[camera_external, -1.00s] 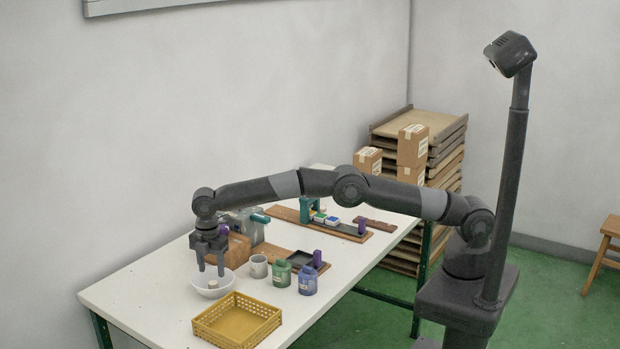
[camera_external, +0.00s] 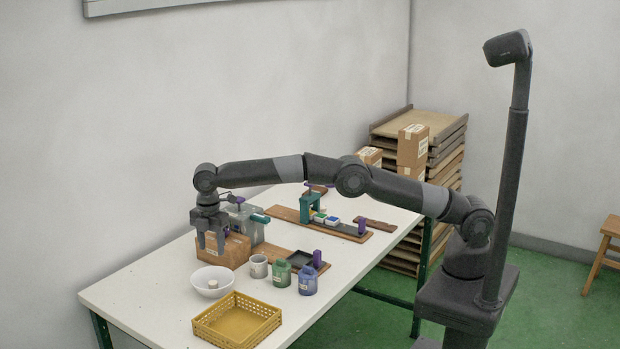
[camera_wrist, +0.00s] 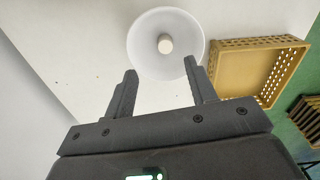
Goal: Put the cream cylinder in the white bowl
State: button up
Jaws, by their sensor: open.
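The cream cylinder (camera_external: 212,284) stands inside the white bowl (camera_external: 200,287) on the table. In the wrist view the cylinder (camera_wrist: 165,44) sits near the middle of the bowl (camera_wrist: 140,45), beyond my fingertips. My gripper (camera_external: 211,250) is open and empty, raised above and behind the bowl in the external view. In the wrist view its two fingers (camera_wrist: 160,68) are spread apart with nothing between them, clear of the cylinder.
A yellow basket (camera_external: 237,322) stands in front of the bowl. A grey cup (camera_external: 258,267), green jar (camera_external: 281,273) and blue jar (camera_external: 308,280) stand to the right. The table's left end is clear.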

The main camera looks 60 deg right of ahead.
jog(key=d+r+m+t, duration=0.1)
jog(key=d+r+m, duration=0.4)
jog(key=d+r, duration=1.1)
jog(key=s+d+r+m+t, duration=0.1)
jog(key=s+d+r+m, duration=0.1)
jog(key=s+d+r, duration=0.45)
jog(key=s+d+r+m+t, duration=0.1)
jog(key=s+d+m, duration=0.2)
jog(key=d, duration=0.7)
jog(key=s+d+m+t, duration=0.1)
jog(key=s+d+m, duration=0.4)
jog(key=s+d, duration=0.85)
jog(key=s+d+f+m, duration=0.2)
jog(key=s+f, duration=0.2)
jog(key=s, duration=0.3)
jog(key=s+d+f+m+t, duration=0.1)
jog(key=s+d+f+m, duration=0.1)
jog(key=s+f, duration=0.2)
jog(key=s, duration=0.3)
jog(key=shift+s+d+m, duration=0.2)
jog(key=shift+s+m, duration=0.1)
